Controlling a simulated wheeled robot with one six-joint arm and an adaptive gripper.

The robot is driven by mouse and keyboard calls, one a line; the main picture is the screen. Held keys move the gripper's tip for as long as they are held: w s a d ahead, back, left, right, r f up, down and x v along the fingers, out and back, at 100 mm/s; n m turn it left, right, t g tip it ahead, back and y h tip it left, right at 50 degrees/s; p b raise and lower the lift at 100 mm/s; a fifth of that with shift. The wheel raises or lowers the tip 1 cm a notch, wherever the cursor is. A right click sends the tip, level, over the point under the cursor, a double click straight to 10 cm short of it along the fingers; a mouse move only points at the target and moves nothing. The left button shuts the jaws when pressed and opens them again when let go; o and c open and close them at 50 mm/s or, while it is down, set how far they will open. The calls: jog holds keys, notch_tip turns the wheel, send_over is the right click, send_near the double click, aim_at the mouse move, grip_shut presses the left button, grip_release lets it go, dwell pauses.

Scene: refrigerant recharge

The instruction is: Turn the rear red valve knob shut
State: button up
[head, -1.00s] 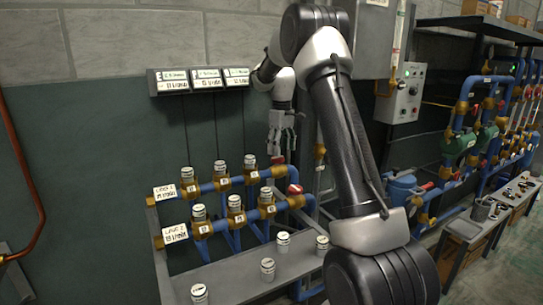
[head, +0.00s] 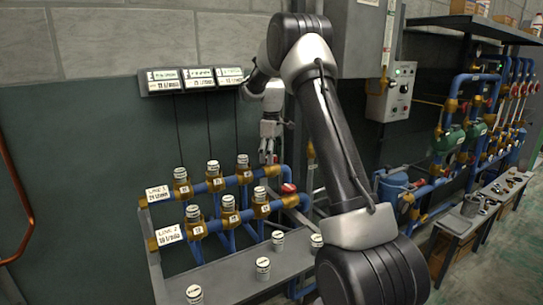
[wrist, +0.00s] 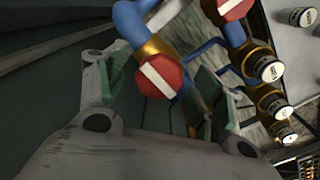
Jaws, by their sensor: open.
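The rear red valve knob (wrist: 160,75) has a white stripe that runs diagonally in the wrist view. It sits on a brass collar at the end of a blue pipe. My gripper (wrist: 172,92) is open, with its green-padded fingers on either side of the knob in that view; I cannot tell whether they touch it. In the head view my gripper (head: 268,150) points down over the end of the rear pipe, mostly hiding the rear knob. The front red knob (head: 288,188) is lower and nearer; it also shows in the wrist view (wrist: 232,8).
Two blue pipe rows carry several brass valves with white caps (head: 228,202). White cylinders (head: 263,268) stand on a grey bench below. Displays (head: 195,79) hang on the wall above. A grey control box (head: 391,93) and more pipework are to the right.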

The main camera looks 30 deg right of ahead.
jog(key=c, duration=1)
jog(key=shift+m, duration=0.3)
jog(key=m, duration=0.3)
jog(key=shift+m, duration=0.3)
jog(key=m, duration=0.4)
jog(key=shift+a+m, duration=0.1)
jog(key=shift+m, duration=0.2)
jog(key=m, duration=0.4)
jog(key=shift+m, duration=0.3)
jog(key=shift+a+m, duration=0.1)
jog(key=shift+m, duration=2.1)
